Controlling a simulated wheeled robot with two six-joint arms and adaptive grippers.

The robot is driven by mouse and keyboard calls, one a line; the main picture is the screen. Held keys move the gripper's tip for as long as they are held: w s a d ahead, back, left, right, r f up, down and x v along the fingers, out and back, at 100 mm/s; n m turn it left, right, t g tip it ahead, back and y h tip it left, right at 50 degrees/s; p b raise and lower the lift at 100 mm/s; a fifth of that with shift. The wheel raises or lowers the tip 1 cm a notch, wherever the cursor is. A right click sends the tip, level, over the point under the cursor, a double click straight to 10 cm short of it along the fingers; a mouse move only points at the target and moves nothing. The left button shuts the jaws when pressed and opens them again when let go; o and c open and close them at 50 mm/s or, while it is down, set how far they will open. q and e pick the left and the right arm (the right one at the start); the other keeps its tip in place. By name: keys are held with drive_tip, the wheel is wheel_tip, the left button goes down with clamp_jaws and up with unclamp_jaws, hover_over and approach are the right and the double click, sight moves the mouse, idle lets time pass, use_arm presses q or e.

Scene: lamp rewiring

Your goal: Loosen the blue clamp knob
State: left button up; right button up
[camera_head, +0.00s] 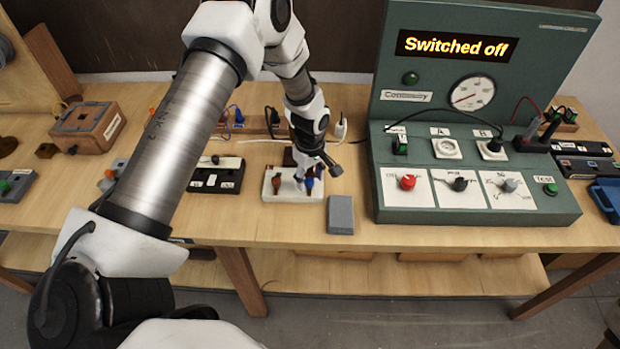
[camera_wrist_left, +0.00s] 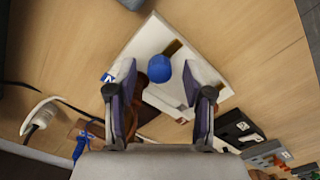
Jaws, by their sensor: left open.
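The blue clamp knob (camera_head: 309,184) stands on the right part of a white block (camera_head: 284,197) on the table. In the left wrist view the round blue knob (camera_wrist_left: 159,69) shows between the two fingertips, on the white block (camera_wrist_left: 150,40). My left gripper (camera_head: 305,174) is over the block, pointing down at the knob. In the left wrist view the left gripper (camera_wrist_left: 163,84) is open, with a finger on each side of the knob and a gap showing. Whether a finger touches it I cannot tell. My right gripper is not in view.
An orange-brown knob (camera_head: 277,182) is on the same block, to the left. A grey box (camera_head: 340,215) lies close to the right. A green test panel (camera_head: 480,207) reading "Switched off" stands further right. A black terminal strip (camera_head: 217,178) is to the left.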

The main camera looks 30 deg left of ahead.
sight(310, 181)
use_arm(q)
wheel_tip(310, 181, up, 11)
drive_tip(key=shift+r, duration=0.15)
drive_tip(key=shift+s, duration=0.1)
idle(0.4)
